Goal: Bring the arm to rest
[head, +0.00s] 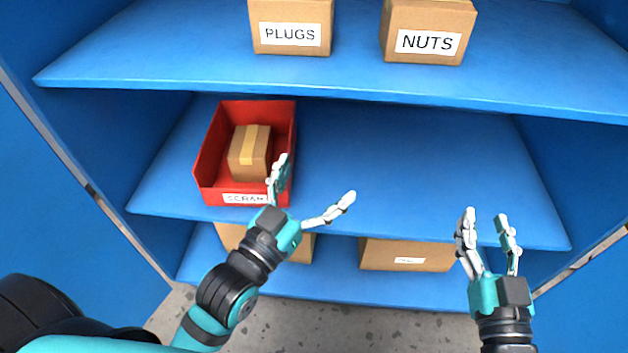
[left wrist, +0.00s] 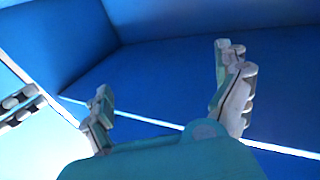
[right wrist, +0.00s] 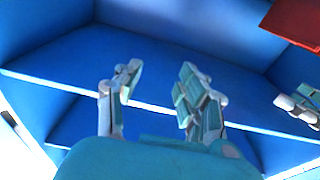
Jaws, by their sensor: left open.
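My left gripper (head: 315,180) is open and empty, its fingers spread wide in front of the middle shelf, just right of the red SCRAP bin. Its spread fingers also show in the left wrist view (left wrist: 162,70), with nothing between them. My right gripper (head: 485,216) is empty at the right, near the front edge of the middle shelf. Its fingers stand apart in the right wrist view (right wrist: 160,67). The red bin (head: 207,158) on the middle shelf holds a taped cardboard box (head: 247,155). One left finger overlaps the bin's right front corner in the head view.
The blue middle shelf (head: 410,150) is bare right of the bin. Above, the top shelf carries a PLUGS box (head: 291,14) and a NUTS box (head: 428,20). Cardboard boxes, one at the right (head: 400,256), stand on the bottom shelf. Cabinet side walls flank both arms.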

